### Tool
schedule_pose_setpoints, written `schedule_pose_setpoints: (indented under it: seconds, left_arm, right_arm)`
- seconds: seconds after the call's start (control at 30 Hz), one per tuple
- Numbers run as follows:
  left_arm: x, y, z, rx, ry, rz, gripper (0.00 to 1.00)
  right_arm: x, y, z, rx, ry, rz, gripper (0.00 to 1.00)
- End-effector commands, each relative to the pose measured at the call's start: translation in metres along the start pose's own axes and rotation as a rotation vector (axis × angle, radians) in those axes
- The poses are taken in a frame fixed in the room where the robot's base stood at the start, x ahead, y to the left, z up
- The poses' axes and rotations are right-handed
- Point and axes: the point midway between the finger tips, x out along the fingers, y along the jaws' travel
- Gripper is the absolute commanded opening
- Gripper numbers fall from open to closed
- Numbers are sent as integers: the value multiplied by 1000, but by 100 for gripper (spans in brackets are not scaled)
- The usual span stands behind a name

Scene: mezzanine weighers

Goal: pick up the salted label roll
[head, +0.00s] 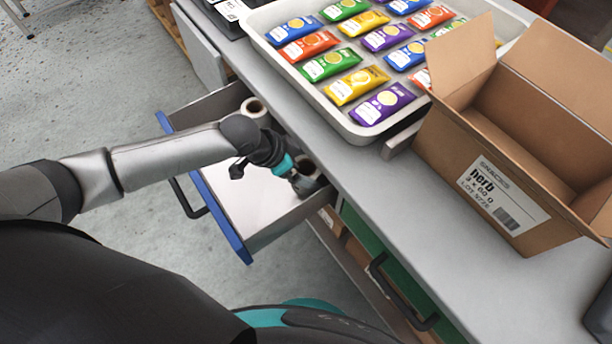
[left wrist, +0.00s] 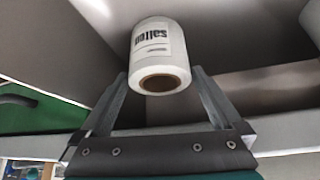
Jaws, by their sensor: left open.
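The salted label roll (left wrist: 158,55) is a white roll with a brown core and printed letters that read like "salted". It sits in the open drawer (head: 248,236). In the left wrist view my left gripper (left wrist: 158,80) is open, one fingertip on each side of the roll's near end, with no clear contact. In the head view my left gripper (head: 305,182) reaches into the drawer's right part, and the roll there is mostly hidden by it. Another roll (head: 253,107) with a brown core lies at the drawer's far left corner. My right gripper is not in view.
The grey counter (head: 345,165) overhangs the drawer's back. On it stand a white tray (head: 330,117) of colourful packets and an open cardboard box (head: 480,165) labelled "herb". A green drawer front (head: 402,280) with a black handle is to the right. The drawer's middle floor is bare.

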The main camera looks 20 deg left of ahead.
Motion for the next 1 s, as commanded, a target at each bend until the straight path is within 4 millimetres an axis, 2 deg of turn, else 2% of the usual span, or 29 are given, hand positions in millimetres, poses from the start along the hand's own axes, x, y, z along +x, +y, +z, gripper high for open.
schedule_pose_setpoints:
  seconds: [0.1, 0.33, 1.0]
  left_arm:
    - [8, 0, 0, 0, 0, 0, 100]
    - [7, 0, 0, 1, 0, 0, 98]
    - [7, 0, 0, 0, 0, 0, 22]
  right_arm:
    - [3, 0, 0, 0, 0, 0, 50]
    - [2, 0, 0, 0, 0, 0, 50]
    - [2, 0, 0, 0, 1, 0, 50]
